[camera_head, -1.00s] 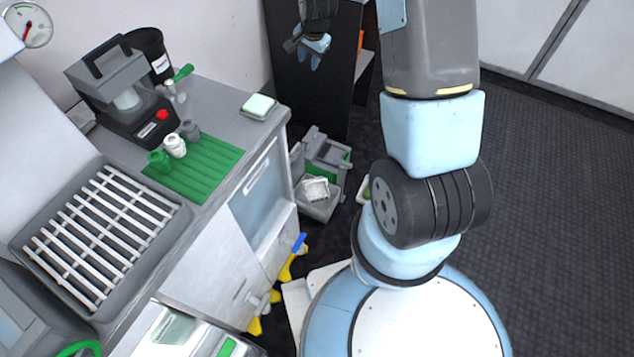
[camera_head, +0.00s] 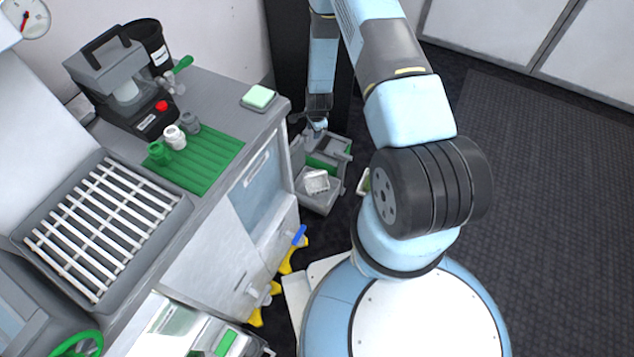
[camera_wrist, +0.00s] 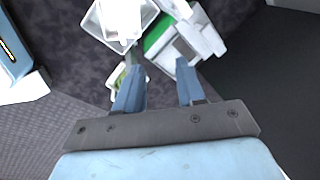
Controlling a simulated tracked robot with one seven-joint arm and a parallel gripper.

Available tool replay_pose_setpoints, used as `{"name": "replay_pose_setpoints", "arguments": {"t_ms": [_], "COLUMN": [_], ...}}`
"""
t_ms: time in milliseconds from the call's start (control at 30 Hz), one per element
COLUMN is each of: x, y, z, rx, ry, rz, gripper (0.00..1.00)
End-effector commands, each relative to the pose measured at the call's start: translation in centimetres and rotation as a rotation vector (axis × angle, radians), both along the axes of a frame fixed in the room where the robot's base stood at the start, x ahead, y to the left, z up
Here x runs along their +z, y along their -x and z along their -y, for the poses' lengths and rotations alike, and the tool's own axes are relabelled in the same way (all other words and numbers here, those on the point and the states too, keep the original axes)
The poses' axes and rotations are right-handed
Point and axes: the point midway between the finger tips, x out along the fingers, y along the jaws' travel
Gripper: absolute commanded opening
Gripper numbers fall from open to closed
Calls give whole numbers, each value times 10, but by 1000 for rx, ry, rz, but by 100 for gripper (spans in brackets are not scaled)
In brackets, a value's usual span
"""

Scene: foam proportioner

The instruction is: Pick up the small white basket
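The small white basket (camera_head: 316,181) lies in a grey bin (camera_head: 318,203) on the floor, just right of the counter's end. In the wrist view the white basket (camera_wrist: 124,18) shows at the top edge, partly cut off, inside the pale bin. My gripper (camera_head: 318,124) is above and behind the bin in the head view, pointing down. In the wrist view my gripper (camera_wrist: 158,75) has its two blue fingers apart with nothing between them. The basket is beyond the fingertips, up and to the left, not touched.
A grey and green unit (camera_head: 325,155) stands behind the bin, close under my gripper. The counter with a green mat (camera_head: 195,160) and a green-topped pad (camera_head: 259,97) borders the left. Yellow-footed valves (camera_head: 290,258) stick out low from its front. Open dark floor (camera_head: 540,190) lies to the right.

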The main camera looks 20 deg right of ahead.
Motion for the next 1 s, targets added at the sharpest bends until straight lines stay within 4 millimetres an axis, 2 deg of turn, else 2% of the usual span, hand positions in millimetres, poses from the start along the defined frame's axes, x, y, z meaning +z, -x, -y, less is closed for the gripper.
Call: {"name": "replay_pose_setpoints", "arguments": {"t_ms": [33, 100, 300, 400, 567, 733, 1000], "x": [-20, -43, -96, -113, -127, -145, -187], "y": [9, 19, 46, 56, 63, 61, 53], "z": [0, 0, 0, -1, -1, -1, -1], "rx": [-22, -56, -139, -165, -187, -189, -189], "ry": [-4, -9, -19, -22, -24, -24, -24], "rz": [-10, -16, -31, -36, -38, -38, -39], "gripper": [39, 39, 39, 39, 39, 39, 39]}}
